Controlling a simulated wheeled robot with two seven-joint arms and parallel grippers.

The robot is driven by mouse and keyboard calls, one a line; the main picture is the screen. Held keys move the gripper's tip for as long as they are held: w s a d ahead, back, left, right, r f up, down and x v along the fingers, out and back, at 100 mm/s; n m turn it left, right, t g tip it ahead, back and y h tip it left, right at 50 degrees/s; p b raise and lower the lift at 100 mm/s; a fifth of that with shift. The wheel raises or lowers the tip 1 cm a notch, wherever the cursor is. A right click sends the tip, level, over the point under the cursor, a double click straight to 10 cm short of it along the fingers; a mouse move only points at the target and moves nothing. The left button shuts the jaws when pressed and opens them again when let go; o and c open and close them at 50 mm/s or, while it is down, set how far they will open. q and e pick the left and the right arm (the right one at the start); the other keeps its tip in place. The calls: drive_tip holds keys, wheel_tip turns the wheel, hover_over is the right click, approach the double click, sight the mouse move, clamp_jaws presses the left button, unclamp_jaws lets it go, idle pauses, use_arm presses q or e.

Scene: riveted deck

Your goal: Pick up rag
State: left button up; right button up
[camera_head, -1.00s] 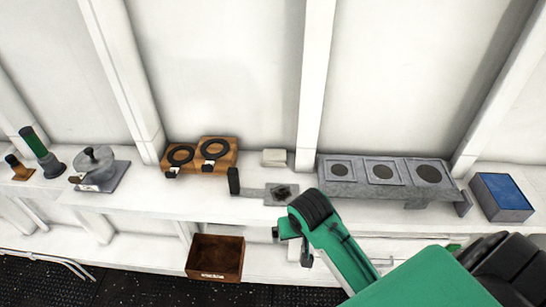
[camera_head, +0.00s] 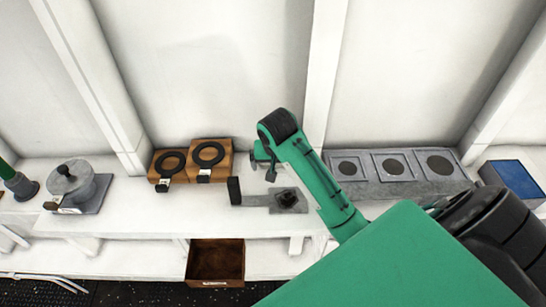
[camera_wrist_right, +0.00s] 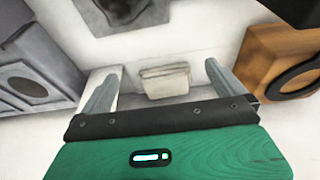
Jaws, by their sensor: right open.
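A folded pale grey cloth, which looks like the rag (camera_wrist_right: 165,80), lies on the white shelf in the right wrist view. It shows between and beyond the fingertips of my right gripper (camera_wrist_right: 158,78). The gripper is open and empty, one finger on each side of the cloth in the picture. Whether the fingers are level with it I cannot tell. In the head view my right gripper (camera_head: 264,168) is over the shelf near the back wall, and it hides most or all of the cloth. My left gripper is not in view.
On the shelf (camera_head: 130,223), wooden blocks with black rings (camera_head: 210,174) stand left of the gripper. A grey plate with a dark lump (camera_head: 287,200) lies in front. A grey three-panel unit (camera_head: 395,188) and blue-topped box (camera_head: 515,178) stand right. An open brown box (camera_head: 216,262) sits lower.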

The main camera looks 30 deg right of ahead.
drive_tip(key=w+d, duration=0.1)
drive_tip(key=w+d+p, duration=0.1)
drive_tip(key=w, duration=0.1)
drive_tip(key=shift+w+r, duration=0.1)
drive_tip(key=shift+r, duration=0.1)
drive_tip(key=w, duration=0.1)
drive_tip(key=w+d+p, duration=0.1)
drive_tip(key=shift+w+d+f, duration=0.2)
drive_tip(key=shift+w, duration=0.15)
drive_tip(key=shift+w+d+p, duration=0.1)
drive_tip(key=shift+p, duration=0.2)
drive_tip(key=p+x, duration=0.1)
drive_tip(key=x, duration=0.2)
drive_tip(key=shift+w+d+f+p, duration=0.1)
drive_tip(key=shift+w+f+p, duration=0.05)
drive_tip(key=shift+f+p, duration=0.2)
drive_tip(key=shift+w+f, duration=0.1)
drive_tip(key=shift+f, duration=0.6)
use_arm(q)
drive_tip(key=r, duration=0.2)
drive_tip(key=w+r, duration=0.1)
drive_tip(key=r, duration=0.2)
use_arm(e)
drive_tip(key=c, duration=0.9)
